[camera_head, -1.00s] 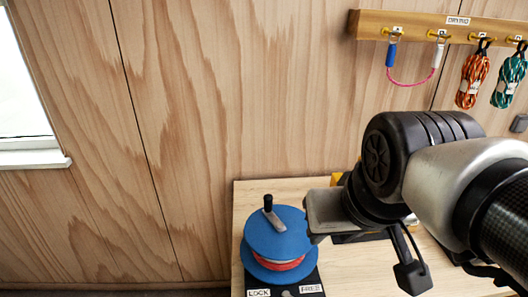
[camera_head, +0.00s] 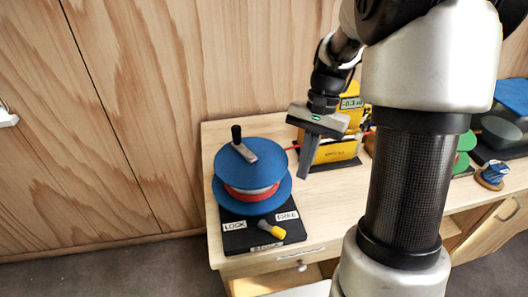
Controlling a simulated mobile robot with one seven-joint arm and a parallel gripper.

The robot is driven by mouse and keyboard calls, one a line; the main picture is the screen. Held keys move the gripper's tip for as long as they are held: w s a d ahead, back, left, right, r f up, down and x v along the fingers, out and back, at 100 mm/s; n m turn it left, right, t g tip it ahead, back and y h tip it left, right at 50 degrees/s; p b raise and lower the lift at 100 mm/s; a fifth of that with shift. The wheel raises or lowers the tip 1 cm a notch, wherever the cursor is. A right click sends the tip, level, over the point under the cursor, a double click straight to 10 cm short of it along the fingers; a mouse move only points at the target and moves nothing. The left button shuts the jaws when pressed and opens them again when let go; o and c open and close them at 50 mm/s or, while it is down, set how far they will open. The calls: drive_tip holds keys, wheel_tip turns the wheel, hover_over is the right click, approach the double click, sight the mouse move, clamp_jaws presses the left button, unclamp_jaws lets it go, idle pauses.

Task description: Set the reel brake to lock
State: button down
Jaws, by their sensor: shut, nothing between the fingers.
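The reel (camera_head: 232,162) has blue flanges, red and white line between them, and a crank with a black knob on top. It sits on a black base (camera_head: 235,243) at the left end of the table. The brake lever (camera_head: 270,231) has a yellow end and lies at the front of the base, pointing toward the front right, on the side of the FREE label (camera_head: 286,216). The LOCK label (camera_head: 235,226) is to its left. My gripper (camera_head: 304,175) is shut and empty, pointing down above the table, right of the reel and apart from the lever.
A yellow device (camera_head: 335,152) with a display stands behind my gripper. A green spool (camera_head: 463,150) and a blue item (camera_head: 492,175) are at the right. My arm hides part of the table's middle. Bare wooden tabletop (camera_head: 325,205) lies right of the reel.

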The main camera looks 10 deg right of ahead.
sight(272, 229)
drive_tip(key=f, duration=0.2)
drive_tip(key=d+f, duration=0.1)
drive_tip(key=shift+w+f+m+g+y, duration=0.15)
drive_tip(key=shift+w+m+g+y, duration=0.15)
drive_tip(key=shift+w+m+g, duration=0.1)
drive_tip(key=shift+a, duration=0.1)
drive_tip(key=b+x, duration=0.1)
drive_tip(key=x, duration=0.8)
drive_tip(key=shift+s+f, duration=0.15)
drive_tip(key=shift+f, duration=0.15)
drive_tip(key=shift+s+a+f, duration=0.15)
drive_tip(key=shift+s+a, duration=1)
drive_tip(key=shift+a, duration=0.05)
drive_tip(key=shift+s+a, duration=0.3)
drive_tip(key=shift+a, duration=0.1)
